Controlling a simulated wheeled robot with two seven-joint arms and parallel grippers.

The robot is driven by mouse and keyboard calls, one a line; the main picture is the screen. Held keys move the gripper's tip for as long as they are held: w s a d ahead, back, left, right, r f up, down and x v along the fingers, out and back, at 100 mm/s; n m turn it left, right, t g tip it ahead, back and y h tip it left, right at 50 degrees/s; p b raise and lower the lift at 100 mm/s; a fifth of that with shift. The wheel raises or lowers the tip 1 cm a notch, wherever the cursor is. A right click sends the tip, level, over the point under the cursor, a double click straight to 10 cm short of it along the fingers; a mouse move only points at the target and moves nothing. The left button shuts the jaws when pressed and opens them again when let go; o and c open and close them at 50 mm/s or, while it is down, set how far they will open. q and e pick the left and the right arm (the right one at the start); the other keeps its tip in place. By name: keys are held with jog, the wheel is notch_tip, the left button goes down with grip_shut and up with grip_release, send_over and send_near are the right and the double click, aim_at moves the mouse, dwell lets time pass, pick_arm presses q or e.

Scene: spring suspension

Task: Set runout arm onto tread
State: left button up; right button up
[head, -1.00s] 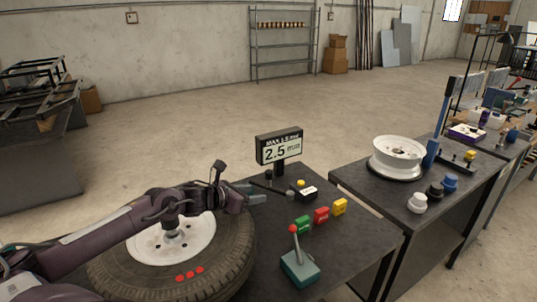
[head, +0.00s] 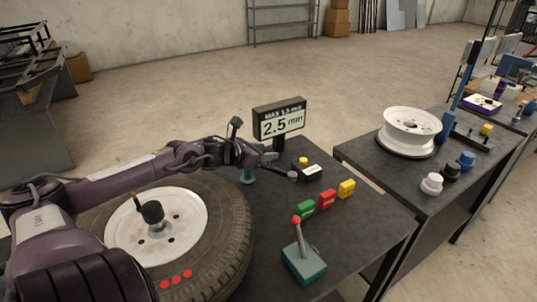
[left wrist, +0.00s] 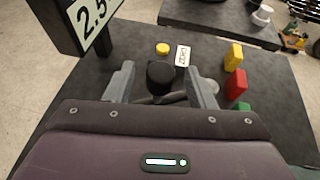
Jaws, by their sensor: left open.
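The runout arm shows as a dark rod with a grey rounded tip (head: 291,176) on the black table, mostly hidden behind my left gripper. In the left wrist view its dark knob (left wrist: 160,77) stands between my fingers, with a bar running to the right below it. My left gripper (head: 256,168) is open and tilted down around the knob; in the left wrist view (left wrist: 160,88) gaps show at both sides. The tire's tread (head: 238,225) is left of the gripper; the tire lies flat with its white wheel (head: 185,222) facing up. My right gripper is out of view.
A display reading 2.5 mm (head: 280,123) stands just behind my gripper. A red-knobbed lever box (head: 303,262) is in front. A second table (head: 385,180) holds a white rim.

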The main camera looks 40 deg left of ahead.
pick_arm(q)
jog(key=shift+b+x, duration=0.35)
jog(key=shift+x, duration=0.65)
jog(key=shift+r, duration=0.1)
grip_shut()
